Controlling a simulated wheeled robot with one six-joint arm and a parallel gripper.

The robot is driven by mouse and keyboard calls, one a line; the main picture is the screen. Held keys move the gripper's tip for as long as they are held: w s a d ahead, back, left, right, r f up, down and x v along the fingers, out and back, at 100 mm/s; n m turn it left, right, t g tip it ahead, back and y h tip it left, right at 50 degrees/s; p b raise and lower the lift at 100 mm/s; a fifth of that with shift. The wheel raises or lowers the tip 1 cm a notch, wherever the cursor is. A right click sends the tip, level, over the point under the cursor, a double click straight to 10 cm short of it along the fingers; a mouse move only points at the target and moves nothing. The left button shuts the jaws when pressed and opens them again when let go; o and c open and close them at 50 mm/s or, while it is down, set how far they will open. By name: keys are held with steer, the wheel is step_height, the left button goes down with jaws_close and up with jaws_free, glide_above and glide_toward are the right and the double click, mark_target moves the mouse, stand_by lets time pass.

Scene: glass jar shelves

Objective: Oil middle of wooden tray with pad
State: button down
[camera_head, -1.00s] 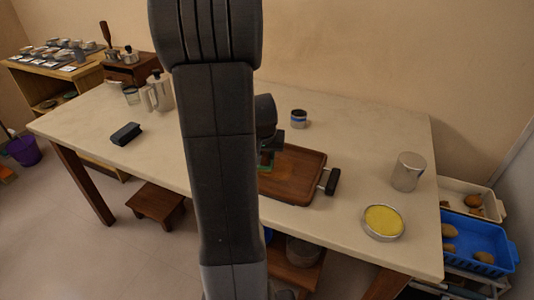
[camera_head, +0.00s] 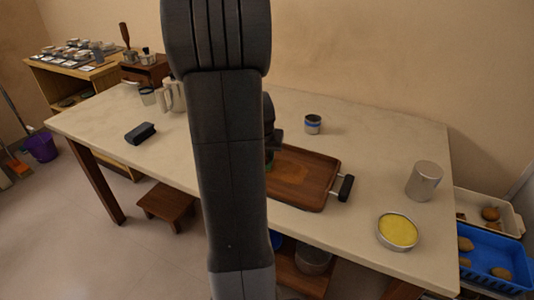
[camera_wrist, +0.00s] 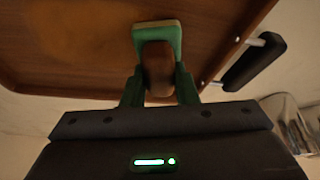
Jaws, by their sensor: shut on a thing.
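The wooden tray (camera_head: 305,178) lies on the table, its left part hidden behind my arm in the head view. Its brown surface and rim also show in the wrist view (camera_wrist: 70,75), with a lighter orange patch at the upper left. My gripper (camera_wrist: 158,85) is shut on the pad's brown handle. The pad (camera_wrist: 157,27) has a green body with a pale edge and is over the tray's surface. I cannot tell whether it touches the wood. In the head view the gripper is mostly hidden behind my arm.
The tray's black handle (camera_head: 346,188) sticks out at right. A round tin of yellow stuff (camera_head: 398,231) and a metal canister (camera_head: 424,181) stand to its right. A small blue-banded jar (camera_head: 312,124) stands behind it. A dark block (camera_head: 140,133) lies at left.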

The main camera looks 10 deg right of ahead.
steer(key=shift+r, duration=0.1)
steer(key=shift+r+p, duration=2.55)
steer(key=shift+r, duration=0.9)
